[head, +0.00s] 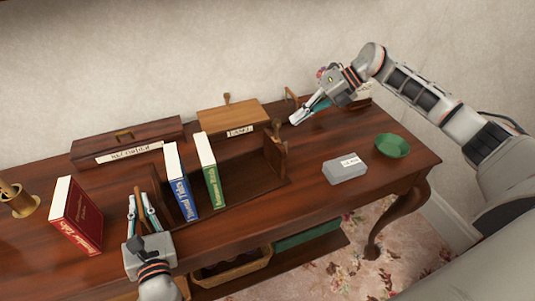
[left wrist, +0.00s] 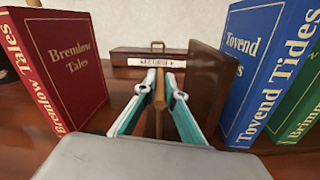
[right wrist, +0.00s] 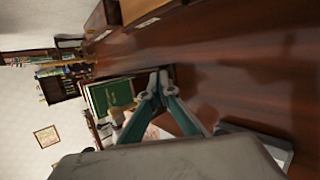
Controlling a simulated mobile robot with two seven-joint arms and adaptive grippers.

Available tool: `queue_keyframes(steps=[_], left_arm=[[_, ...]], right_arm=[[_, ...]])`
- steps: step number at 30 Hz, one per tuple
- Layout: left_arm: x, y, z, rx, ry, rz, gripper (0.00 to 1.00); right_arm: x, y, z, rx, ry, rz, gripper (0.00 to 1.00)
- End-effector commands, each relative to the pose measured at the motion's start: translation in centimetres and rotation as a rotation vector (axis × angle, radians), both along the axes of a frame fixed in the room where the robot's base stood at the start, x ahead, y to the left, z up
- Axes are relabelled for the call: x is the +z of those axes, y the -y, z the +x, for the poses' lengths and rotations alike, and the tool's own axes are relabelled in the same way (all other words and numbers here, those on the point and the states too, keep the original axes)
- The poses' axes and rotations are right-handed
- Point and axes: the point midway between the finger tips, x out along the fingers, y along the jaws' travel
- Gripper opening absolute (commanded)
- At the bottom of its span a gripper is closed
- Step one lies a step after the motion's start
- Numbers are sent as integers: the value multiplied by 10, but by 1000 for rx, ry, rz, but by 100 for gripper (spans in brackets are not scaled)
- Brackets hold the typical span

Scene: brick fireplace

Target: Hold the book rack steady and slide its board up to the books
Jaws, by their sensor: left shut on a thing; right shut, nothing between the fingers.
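The dark wooden book rack (head: 252,181) stands on the table, holding an upright blue book (head: 181,180) and green book (head: 209,170). Its board (head: 270,151), with a lighter wooden knob, stands at the right end, with a gap between it and the green book. My left gripper (head: 142,206) is shut on the wooden handle (left wrist: 158,92) at the rack's left end. My right gripper (head: 296,119) is shut and empty, behind and right of the board, apart from it. The green book also shows in the right wrist view (right wrist: 118,92).
A red book (head: 77,216) stands left of my left gripper. A labelled dark case (head: 127,140) and lighter box (head: 229,118) lie at the back. A grey box (head: 345,169) and green bowl (head: 392,146) sit right of the rack. Bare table lies between board and grey box.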

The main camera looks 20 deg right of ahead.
Motion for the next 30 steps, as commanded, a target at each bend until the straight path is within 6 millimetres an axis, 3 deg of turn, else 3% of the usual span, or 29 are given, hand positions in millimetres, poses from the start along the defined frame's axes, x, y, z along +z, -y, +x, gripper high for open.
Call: queue_keyframes(steps=[6, 14, 19, 30], left_arm=[[0, 0, 0, -1, 0, 0, 0], [0, 0, 0, 0, 0, 0, 0], [0, 0, 0, 0, 0, 0, 0], [0, 0, 0, 0, 0, 0, 0]], right_arm=[[38, -6, -26, 131, -134, -65, 0], [60, -6, -43, 190, -220, -96, 0], [55, -12, -46, 197, -230, -97, 0], [19, -42, -49, 195, -229, -95, 0]])
